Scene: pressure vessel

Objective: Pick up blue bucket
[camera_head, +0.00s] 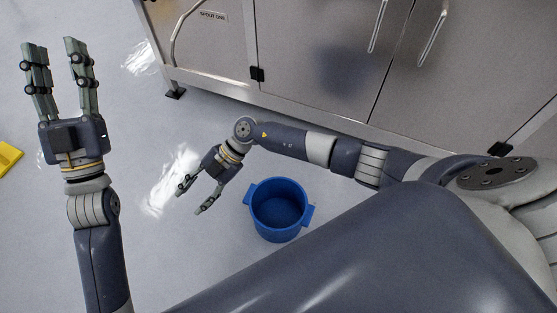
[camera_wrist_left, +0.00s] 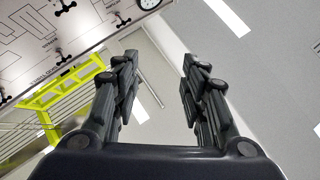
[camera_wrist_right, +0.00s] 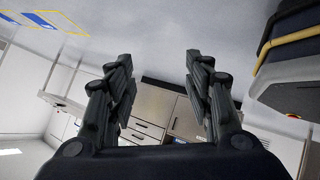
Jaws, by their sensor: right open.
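The blue bucket (camera_head: 279,211) stands upright on the grey floor in the head view, with a tab handle on each side and its open top facing up. It looks empty. My right gripper (camera_head: 191,203) is open and empty to the left of the bucket, apart from it, with its fingers pointing down and left. My left gripper (camera_head: 55,48) is open and empty at the upper left, far from the bucket. The open fingers also show in the left wrist view (camera_wrist_left: 158,75) and the right wrist view (camera_wrist_right: 160,75). The bucket is in neither wrist view.
Metal cabinets (camera_head: 310,60) with bar handles line the top and right, behind the bucket. A yellow object (camera_head: 8,157) lies at the left edge. The floor between my two grippers is clear. My right forearm passes just above the bucket in the picture.

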